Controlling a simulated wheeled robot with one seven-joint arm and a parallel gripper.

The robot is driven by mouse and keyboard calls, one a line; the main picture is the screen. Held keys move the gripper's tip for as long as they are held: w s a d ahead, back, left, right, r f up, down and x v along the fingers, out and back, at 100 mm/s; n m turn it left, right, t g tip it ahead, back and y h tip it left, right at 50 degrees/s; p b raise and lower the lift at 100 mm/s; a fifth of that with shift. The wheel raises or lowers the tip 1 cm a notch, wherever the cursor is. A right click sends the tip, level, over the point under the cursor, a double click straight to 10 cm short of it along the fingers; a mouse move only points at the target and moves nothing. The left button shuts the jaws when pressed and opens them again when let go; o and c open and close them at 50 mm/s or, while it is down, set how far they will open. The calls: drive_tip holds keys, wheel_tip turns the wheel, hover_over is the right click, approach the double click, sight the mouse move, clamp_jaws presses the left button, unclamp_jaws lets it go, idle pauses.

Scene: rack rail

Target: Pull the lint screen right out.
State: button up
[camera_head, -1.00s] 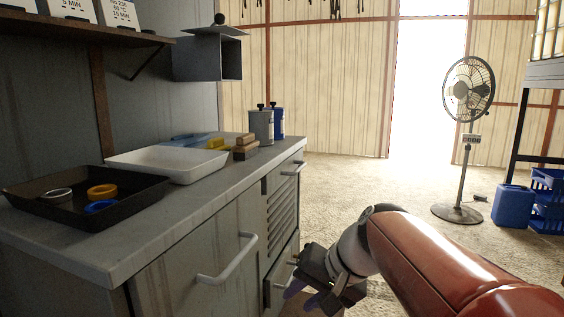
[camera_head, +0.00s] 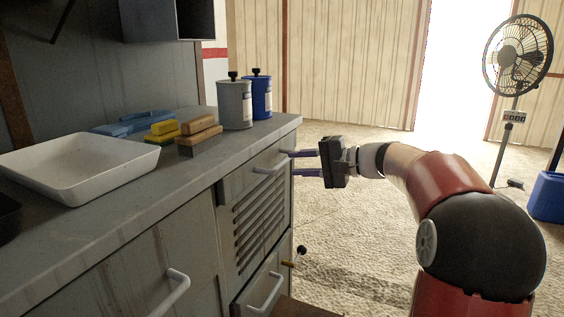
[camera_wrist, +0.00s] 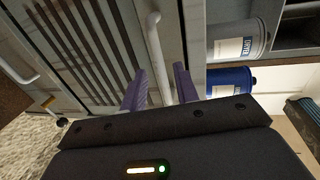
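The lint screen appears to be the narrow grey front (camera_head: 240,178) above the louvred panel. It sits flush in the cabinet and bears a pale bar handle (camera_head: 268,168). My gripper (camera_head: 292,163) is at the right end of this handle, its two purple fingers pointing left, one above the other. In the wrist view the handle (camera_wrist: 156,45) runs between the open fingers (camera_wrist: 160,86), with a gap on each side. The fingers are not closed on it. The screen's body is hidden inside the cabinet.
A lower front with a handle (camera_head: 265,292) and a black-knobbed lever (camera_head: 301,250) are below. Grey (camera_head: 234,104) and blue (camera_head: 261,97) canisters, brushes (camera_head: 198,134) and a white tray (camera_head: 80,165) stand on the counter. The floor right of the cabinet is open; a fan (camera_head: 517,60) stands beyond.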

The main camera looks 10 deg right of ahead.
sight(284, 164)
drive_tip(key=x, duration=0.5)
drive_tip(key=shift+w+a+f, duration=0.1)
drive_tip(key=shift+a, duration=0.1)
clamp_jaws()
